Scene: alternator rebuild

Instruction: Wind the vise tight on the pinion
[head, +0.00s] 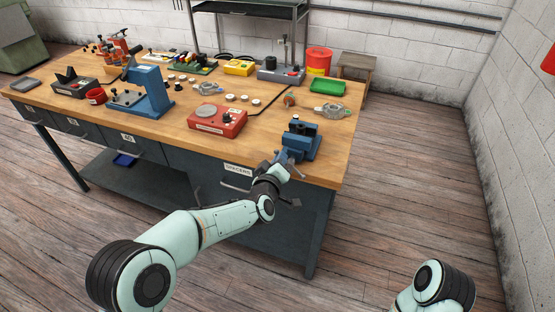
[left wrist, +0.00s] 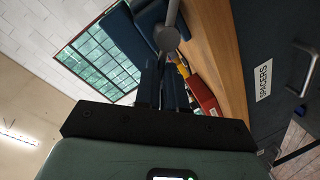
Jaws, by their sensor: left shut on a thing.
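The blue vise (head: 302,141) stands at the bench's front right corner. A small dark piece (head: 296,121) shows at its top; it is too small to tell whether this is the pinion. My left gripper (head: 284,160) is at the vise's front, at the bench edge. In the left wrist view its dark fingers (left wrist: 166,82) are shut at a grey vise handle (left wrist: 168,37) with a rounded end. The fingers hide much of the grip. Blue vise parts (left wrist: 126,40) show beyond them. My right gripper is out of view.
The wooden bench (head: 190,128) holds a red device (head: 217,121) left of the vise and a blue press (head: 149,88) farther left. A metal housing (head: 332,111) lies behind the vise. A drawer labelled SPACERS (head: 238,172) is below. The floor at right is clear.

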